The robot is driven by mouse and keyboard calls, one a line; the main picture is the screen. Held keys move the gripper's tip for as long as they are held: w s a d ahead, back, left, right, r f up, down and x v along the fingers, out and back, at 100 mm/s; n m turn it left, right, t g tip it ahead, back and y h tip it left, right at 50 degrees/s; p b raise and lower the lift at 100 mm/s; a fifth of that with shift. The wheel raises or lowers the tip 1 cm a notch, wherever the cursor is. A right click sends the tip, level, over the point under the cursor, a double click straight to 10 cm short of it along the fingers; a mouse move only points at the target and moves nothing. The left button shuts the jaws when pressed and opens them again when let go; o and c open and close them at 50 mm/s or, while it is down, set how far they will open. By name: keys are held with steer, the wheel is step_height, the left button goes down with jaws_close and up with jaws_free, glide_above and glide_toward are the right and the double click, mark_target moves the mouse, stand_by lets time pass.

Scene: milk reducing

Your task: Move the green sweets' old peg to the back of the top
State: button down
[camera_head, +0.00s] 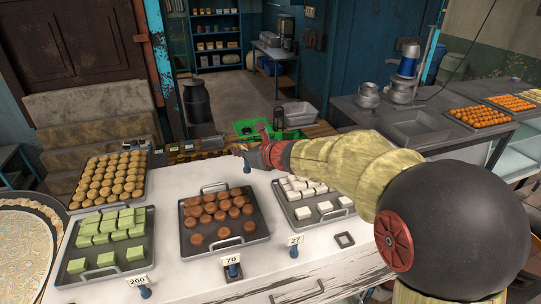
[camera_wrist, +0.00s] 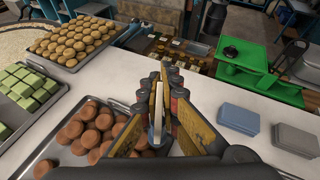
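My gripper (camera_head: 250,154) is over the back part of the white top (camera_head: 165,185), behind the brown sweets. Its fingers (camera_wrist: 161,105) are closed around a peg with a white card, seen edge-on in the wrist view (camera_wrist: 157,118). The blue lower part of this peg (camera_head: 247,167) shows under the fingers; I cannot tell whether it touches the top. The green sweets (camera_head: 108,230) lie on a tray at the left. A peg with a "200" card (camera_head: 137,281) stands in front of them.
A "70" peg (camera_head: 232,262) and a "27" peg (camera_head: 295,242) stand along the front. Trays of brown sweets (camera_head: 215,212) and white sweets (camera_head: 308,190) lie between. A tray of round cookies (camera_head: 108,178) is at the back left. A green scale (camera_wrist: 257,75) stands behind the top.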

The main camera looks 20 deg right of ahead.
steer(key=w+f, duration=0.3)
steer(key=w, duration=0.1)
steer(key=w+d+f, duration=0.1)
steer(key=w+f, duration=0.2)
steer(key=w, duration=0.2)
steer(key=w+d+f+b, duration=0.1)
steer(key=w+f, duration=0.2)
steer(key=w, duration=0.1)
steer(key=shift+w+d, duration=0.25)
steer(key=shift+w, duration=0.1)
steer(key=shift+w+f, duration=0.2)
steer(key=shift+f, duration=0.15)
step_height(320, 180, down, 3)
steer(key=shift+w+f+b, duration=0.15)
steer(key=shift+f+b, duration=0.05)
steer(key=shift+b, duration=0.25)
steer(key=c, duration=2.5)
jaws_free()
steer(key=shift+f, duration=0.1)
steer(key=shift+c, duration=0.2)
steer(key=o, duration=0.5)
